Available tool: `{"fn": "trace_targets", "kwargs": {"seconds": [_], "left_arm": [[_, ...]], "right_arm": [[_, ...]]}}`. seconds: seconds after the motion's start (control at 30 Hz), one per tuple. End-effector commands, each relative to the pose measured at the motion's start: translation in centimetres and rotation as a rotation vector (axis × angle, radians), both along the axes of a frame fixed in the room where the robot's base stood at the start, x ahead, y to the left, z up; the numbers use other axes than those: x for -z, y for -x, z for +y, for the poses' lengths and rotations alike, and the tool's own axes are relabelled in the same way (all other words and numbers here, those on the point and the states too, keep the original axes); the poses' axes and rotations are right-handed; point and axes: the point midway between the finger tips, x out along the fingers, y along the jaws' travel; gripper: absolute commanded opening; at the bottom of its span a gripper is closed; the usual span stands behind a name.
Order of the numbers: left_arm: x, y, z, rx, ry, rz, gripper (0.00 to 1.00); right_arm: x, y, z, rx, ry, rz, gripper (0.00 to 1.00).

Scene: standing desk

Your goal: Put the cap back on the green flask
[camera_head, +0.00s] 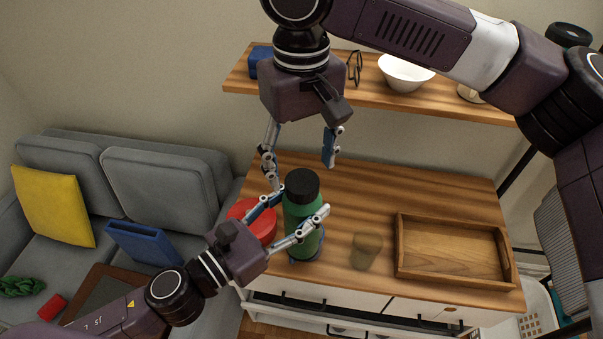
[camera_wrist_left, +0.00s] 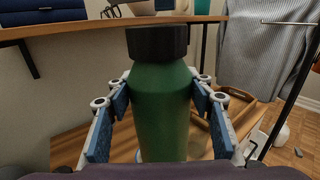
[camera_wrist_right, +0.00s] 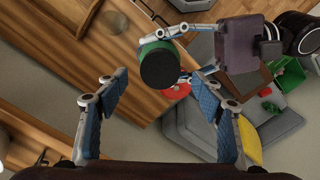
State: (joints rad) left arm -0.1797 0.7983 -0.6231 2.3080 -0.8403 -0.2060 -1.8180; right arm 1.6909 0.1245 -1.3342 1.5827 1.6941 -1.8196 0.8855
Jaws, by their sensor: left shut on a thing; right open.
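The green flask (camera_head: 300,222) stands upright near the front left of the desk. Its black cap (camera_head: 302,186) sits on its top, and the cap also shows on the flask in the left wrist view (camera_wrist_left: 157,42). My left gripper (camera_head: 296,214) is shut on the flask's body, with one finger on each side. My right gripper (camera_head: 303,167) is open and empty above and behind the cap. In the right wrist view the cap (camera_wrist_right: 158,68) lies beyond the open fingers. Whether the cap is fully seated cannot be told.
A red round object (camera_head: 252,218) is just left of the flask, partly hidden by my left gripper. A brownish cup (camera_head: 366,251) and a wooden tray (camera_head: 455,278) stand to the right. A raised shelf (camera_head: 440,96) holding a white bowl (camera_head: 405,73) is behind.

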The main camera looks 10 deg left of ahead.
Motion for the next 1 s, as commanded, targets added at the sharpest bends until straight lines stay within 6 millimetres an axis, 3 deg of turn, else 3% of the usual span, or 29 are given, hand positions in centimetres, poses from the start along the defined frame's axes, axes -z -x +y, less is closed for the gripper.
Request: {"fn": "trace_targets", "kwargs": {"seconds": [0.2,0.4,1.0], "left_arm": [[-0.3,0.0,0.0,0.001,0.002,-0.005,0.0],[-0.3,0.0,0.0,0.001,0.002,-0.005,0.0],[-0.3,0.0,0.0,0.001,0.002,-0.004,0.0]], "right_arm": [[-4.8,0.0,0.1,0.0,-0.003,-0.002,0.61],[-7.4,0.0,0.1,0.0,-0.001,-0.001,0.61],[-8.1,0.0,0.1,0.0,-0.001,0.001,0.61]]}}
